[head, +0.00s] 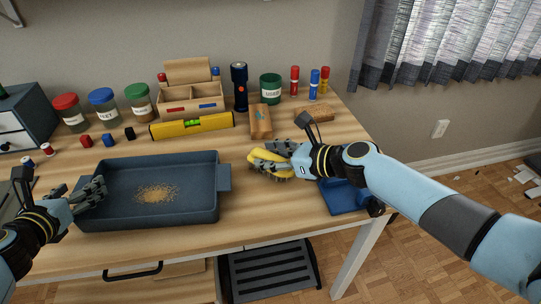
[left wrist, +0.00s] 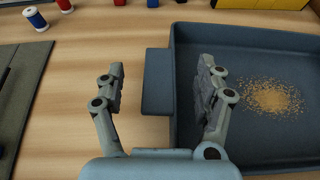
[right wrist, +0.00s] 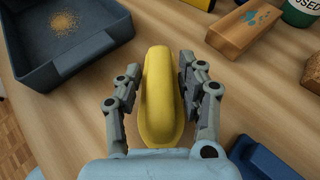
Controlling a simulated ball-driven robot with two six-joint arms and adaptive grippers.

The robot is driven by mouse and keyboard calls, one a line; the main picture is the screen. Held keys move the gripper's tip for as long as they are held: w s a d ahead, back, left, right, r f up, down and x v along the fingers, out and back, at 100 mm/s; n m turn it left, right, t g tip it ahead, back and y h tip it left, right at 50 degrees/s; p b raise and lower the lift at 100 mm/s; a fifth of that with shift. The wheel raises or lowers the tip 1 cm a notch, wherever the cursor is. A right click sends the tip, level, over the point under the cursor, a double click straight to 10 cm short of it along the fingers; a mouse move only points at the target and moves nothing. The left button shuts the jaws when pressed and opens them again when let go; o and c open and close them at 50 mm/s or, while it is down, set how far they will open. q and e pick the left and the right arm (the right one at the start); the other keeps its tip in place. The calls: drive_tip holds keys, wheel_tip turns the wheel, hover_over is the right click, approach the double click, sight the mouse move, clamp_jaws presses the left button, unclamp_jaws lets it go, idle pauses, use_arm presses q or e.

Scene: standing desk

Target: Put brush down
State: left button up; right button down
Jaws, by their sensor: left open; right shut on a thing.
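The brush (head: 268,165) has a yellow back and dark bristles pointing down. My right gripper (head: 277,156) is shut on it, to the right of the tray. In the right wrist view the brush (right wrist: 160,95) lies lengthwise between the two fingers (right wrist: 158,105). The bristles are close to the desk top; I cannot tell whether they touch it. My left gripper (head: 84,192) is open and empty at the tray's left end. In the left wrist view its fingers (left wrist: 162,95) straddle the tray's left handle (left wrist: 157,82), apart from it.
The dark blue tray (head: 180,216) holds a patch of tan crumbs (head: 154,193). A blue dustpan-like object (head: 342,198) lies under my right arm. A yellow level (head: 192,125), wooden blocks (head: 260,121), jars (head: 103,108) and a flashlight (head: 240,87) stand behind. Bare desk surrounds the brush.

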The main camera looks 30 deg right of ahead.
drive_tip(key=c, duration=0.8)
unclamp_jaws()
drive_tip(key=shift+f, duration=0.1)
drive_tip(key=shift+o, duration=0.2)
drive_tip(key=v, duration=1.2)
drive_tip(key=shift+o, duration=0.2)
